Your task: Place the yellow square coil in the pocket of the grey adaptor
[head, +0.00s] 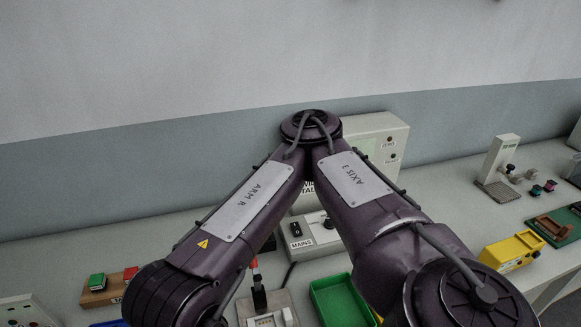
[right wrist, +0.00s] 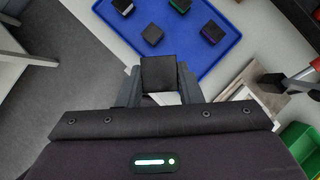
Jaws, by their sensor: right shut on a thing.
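My right gripper (right wrist: 159,88) is shut on a dark square block (right wrist: 158,72) in the right wrist view. Only the block's black top face shows, so I cannot tell whether it is the yellow coil. The block is held near the corner of a blue tray (right wrist: 195,68), apparently above it; the gap is hard to judge. Several similar black blocks with coloured sides lie in the tray, one with a green side (right wrist: 211,32). I cannot make out the grey adaptor in either view. My left gripper is not in view, and my right arm hides the middle of the head view.
A green bin (head: 338,302) and a pale fixture with a red-handled lever (head: 258,288) stand at the front of the bench. A MAINS box (head: 318,232) sits behind. A yellow holder (head: 511,251) is at the right. A wooden block with coloured pieces (head: 108,289) is at the left.

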